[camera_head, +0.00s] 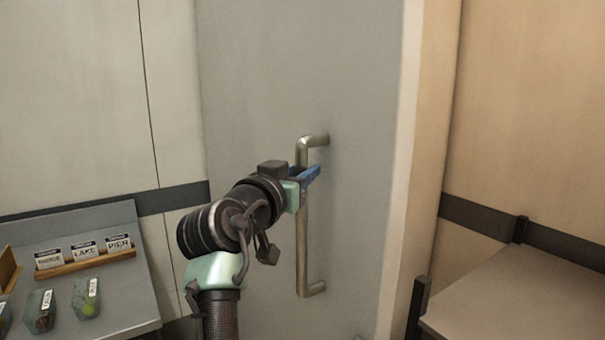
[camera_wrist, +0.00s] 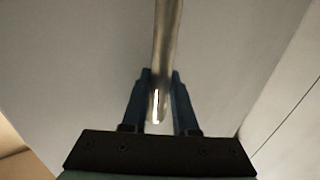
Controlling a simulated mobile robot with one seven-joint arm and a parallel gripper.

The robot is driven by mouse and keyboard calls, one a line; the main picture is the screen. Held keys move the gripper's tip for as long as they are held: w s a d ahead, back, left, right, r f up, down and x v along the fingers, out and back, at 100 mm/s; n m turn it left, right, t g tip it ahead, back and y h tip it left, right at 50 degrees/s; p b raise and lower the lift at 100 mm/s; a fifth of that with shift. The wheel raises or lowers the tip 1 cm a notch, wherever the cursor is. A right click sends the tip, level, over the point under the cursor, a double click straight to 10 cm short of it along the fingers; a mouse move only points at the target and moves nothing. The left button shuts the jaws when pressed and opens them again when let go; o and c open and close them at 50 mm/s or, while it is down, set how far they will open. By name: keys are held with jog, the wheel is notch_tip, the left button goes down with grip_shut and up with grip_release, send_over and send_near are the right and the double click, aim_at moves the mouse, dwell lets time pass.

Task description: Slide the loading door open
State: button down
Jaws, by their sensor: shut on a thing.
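The loading door (camera_head: 362,90) is a plain grey panel filling the middle of the head view. A vertical metal bar handle (camera_head: 303,245) is fixed to it by a bracket at the top and one at the bottom. My gripper (camera_head: 314,172) is at the upper part of the handle, its blue fingers around the bar. In the wrist view the bar of the handle (camera_wrist: 167,40) runs between the two blue fingers of my gripper (camera_wrist: 160,90), which are shut on it. My arm hides part of the door left of the handle.
A grey counter (camera_head: 100,220) at lower left carries a wooden strip (camera_head: 87,262) with label cards and several small packets in front. A pale edge post (camera_head: 400,190) stands right of the door. A grey surface with dark posts (camera_head: 530,300) lies at lower right.

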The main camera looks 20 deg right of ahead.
jog(key=shift+w+a+f, duration=0.4)
jog(key=shift+a, duration=0.05)
jog(key=c, duration=1.1)
grip_release()
jog(key=shift+c, duration=0.2)
jog(key=o, duration=0.5)
jog(key=shift+a, duration=0.1)
jog(key=shift+c, duration=0.2)
jog(key=shift+r, duration=0.2)
jog(key=shift+s+d, duration=0.1)
jog(key=shift+d, duration=0.1)
jog(key=b+v, duration=0.2)
jog(key=v, duration=1.1)
jog(key=shift+a, duration=0.1)
